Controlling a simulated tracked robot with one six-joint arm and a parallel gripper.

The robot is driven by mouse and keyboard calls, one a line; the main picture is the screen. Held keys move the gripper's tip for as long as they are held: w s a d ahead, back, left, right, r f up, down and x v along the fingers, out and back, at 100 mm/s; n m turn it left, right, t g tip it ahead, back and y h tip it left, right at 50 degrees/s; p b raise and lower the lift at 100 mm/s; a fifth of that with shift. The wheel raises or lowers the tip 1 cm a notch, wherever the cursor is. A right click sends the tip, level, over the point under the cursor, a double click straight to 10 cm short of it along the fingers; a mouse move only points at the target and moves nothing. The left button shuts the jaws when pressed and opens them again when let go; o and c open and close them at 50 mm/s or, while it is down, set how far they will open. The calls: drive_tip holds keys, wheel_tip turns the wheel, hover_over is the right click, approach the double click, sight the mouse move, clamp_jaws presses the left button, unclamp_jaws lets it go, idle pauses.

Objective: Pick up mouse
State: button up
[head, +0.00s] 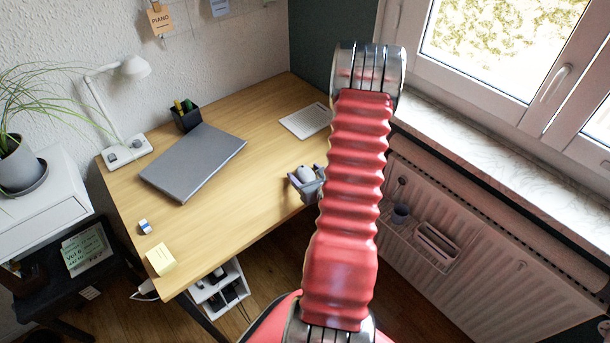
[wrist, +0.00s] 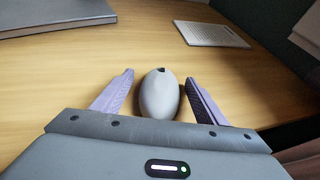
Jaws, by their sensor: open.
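The mouse (wrist: 159,94) is a smooth grey oval with a dark wheel slot at its far end. It rests on the wooden desk, and its near end is close to my gripper's body. My gripper (wrist: 158,82) is open, with one purple-grey finger on each side of the mouse. A visible gap of desk shows between the mouse and each finger. In the head view the mouse (head: 305,173) and my gripper (head: 307,182) are near the desk's right edge, partly hidden by my red arm.
A closed grey laptop (head: 193,162) lies left on the desk (head: 225,215). A pen holder (head: 186,117), a lamp (head: 125,151), an eraser (head: 145,227) and sticky notes (head: 161,259) are farther left. A radiator (head: 480,250) stands right.

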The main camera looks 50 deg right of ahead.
sight(306, 172)
idle(0.3)
drive_tip(key=c, duration=1.1)
drive_tip(key=shift+r, duration=0.1)
drive_tip(key=shift+s+r, duration=0.1)
drive_tip(key=shift+r, duration=4.85)
